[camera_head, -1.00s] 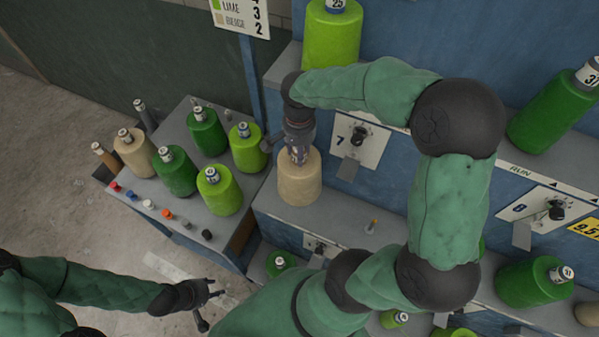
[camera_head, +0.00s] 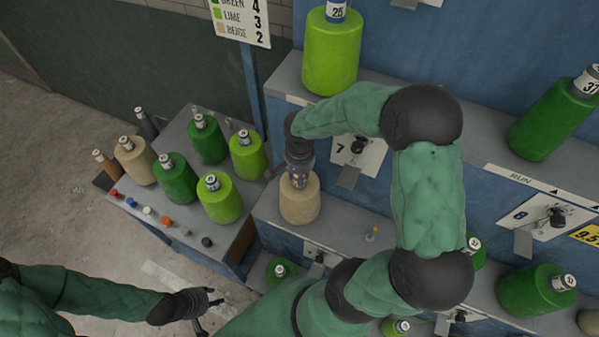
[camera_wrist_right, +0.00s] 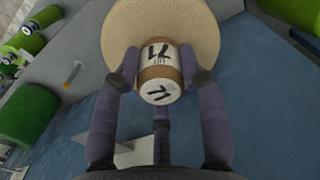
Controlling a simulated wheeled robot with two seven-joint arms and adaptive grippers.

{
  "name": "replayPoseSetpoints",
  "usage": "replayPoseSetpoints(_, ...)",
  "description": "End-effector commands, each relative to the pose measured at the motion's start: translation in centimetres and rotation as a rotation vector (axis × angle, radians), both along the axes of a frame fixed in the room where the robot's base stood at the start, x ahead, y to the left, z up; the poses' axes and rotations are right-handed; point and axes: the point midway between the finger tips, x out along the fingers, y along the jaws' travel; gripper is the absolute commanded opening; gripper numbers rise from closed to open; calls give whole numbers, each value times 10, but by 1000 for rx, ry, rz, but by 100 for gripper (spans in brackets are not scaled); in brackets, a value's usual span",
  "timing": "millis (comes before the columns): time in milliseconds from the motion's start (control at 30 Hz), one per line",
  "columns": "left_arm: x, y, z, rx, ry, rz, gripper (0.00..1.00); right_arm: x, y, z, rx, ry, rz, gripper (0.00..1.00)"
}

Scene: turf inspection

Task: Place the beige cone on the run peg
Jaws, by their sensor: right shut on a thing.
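The beige cone (camera_head: 299,203) is upright in my right gripper (camera_head: 298,180), at the left end of the lower shelf. The right wrist view shows the fingers shut around its tube, marked 71, with the beige body (camera_wrist_right: 205,22) beyond. I cannot tell whether its base touches the shelf. A bare peg with an orange tip (camera_head: 372,234) stands on that shelf, right of the cone and apart from it; it also shows in the right wrist view (camera_wrist_right: 73,73). My left gripper (camera_head: 208,305) is empty, its fingers apart, at the lower left.
A grey cart (camera_head: 180,225) at left carries green and lime cones, another beige cone (camera_head: 135,160) and small coloured pieces. A lime cone (camera_head: 330,55) stands on the upper shelf. A RUN label (camera_head: 520,178) is on the shelf edge. My right arm crosses the front of the rack.

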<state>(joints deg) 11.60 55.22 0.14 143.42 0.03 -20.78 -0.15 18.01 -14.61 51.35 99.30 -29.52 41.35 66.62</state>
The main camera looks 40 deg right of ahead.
Motion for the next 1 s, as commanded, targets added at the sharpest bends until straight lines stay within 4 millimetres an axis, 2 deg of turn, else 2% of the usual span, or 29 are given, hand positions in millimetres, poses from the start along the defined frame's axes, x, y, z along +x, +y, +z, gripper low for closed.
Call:
replayPoseSetpoints(200,0,0,0,0,0,0,40,2,-1,2,-2,-4,-1,0)
replayPoseSetpoints(233,0,0,-1,0,0,0,40,0,0,-1,0,1,1,44)
replayPoseSetpoints(300,0,0,0,0,0,0,40,0,0,0,0,1,1,64)
replayPoseSetpoints(733,0,0,0,0,0,0,40,0,0,5,-1,0,1,65)
replayPoseSetpoints(867,0,0,1,0,0,0,40,1,0,21,-2,-2,2,65)
replayPoseSetpoints(1000,0,0,2,0,0,0,40,1,0,48,-2,-5,1,65)
